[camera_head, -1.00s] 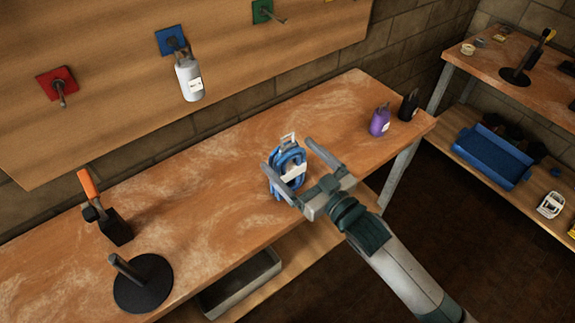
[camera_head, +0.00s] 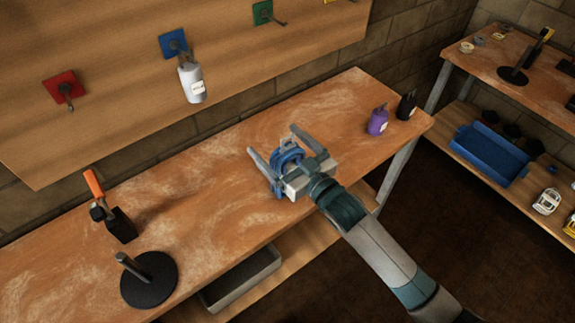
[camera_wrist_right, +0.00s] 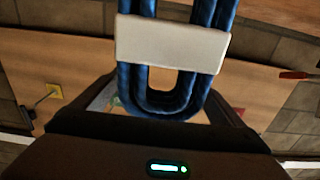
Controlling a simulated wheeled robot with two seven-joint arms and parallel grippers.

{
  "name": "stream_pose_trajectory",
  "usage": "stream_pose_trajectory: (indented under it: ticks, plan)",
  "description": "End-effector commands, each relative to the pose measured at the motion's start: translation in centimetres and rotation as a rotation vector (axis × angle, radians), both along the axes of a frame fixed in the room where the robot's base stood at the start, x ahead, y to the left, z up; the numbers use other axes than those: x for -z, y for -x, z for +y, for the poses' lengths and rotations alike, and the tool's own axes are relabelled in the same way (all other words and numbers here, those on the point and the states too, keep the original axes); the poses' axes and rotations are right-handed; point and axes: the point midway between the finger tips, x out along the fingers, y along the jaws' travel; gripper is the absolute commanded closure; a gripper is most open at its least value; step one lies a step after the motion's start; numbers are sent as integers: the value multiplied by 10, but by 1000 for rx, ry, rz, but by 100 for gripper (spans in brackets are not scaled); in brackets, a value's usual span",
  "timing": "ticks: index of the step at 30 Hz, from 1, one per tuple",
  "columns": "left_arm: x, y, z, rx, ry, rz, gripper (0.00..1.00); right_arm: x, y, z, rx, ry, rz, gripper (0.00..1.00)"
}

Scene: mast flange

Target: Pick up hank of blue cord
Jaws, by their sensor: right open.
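The hank of blue cord (camera_head: 284,158) is on the workbench, partly hidden behind my right gripper in the head view. In the right wrist view the hank (camera_wrist_right: 190,88) is large and close, with a white band (camera_wrist_right: 172,42) around its strands. My right gripper (camera_head: 271,141) is open, with one finger on each side of the hank. I cannot tell whether the fingers touch the cord. My left gripper is not in view.
A white bottle (camera_head: 192,84) hangs from the blue hook plate. A grey tray (camera_head: 240,280) lies below.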

Motion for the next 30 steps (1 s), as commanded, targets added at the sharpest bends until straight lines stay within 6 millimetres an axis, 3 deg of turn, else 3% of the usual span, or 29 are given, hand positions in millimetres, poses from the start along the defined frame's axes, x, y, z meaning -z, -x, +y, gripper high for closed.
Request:
stream_pose_trajectory:
  ticks: [14,16,22,30]
  plan:
    - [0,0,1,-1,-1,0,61,1,-1,1,0,-1,1,8]
    - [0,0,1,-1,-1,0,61,1,-1,1,0,0,1,17]
    - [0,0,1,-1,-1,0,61,1,-1,1,0,0,1,65]
    - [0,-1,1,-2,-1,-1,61,0,-1,1,0,-1,0,68]
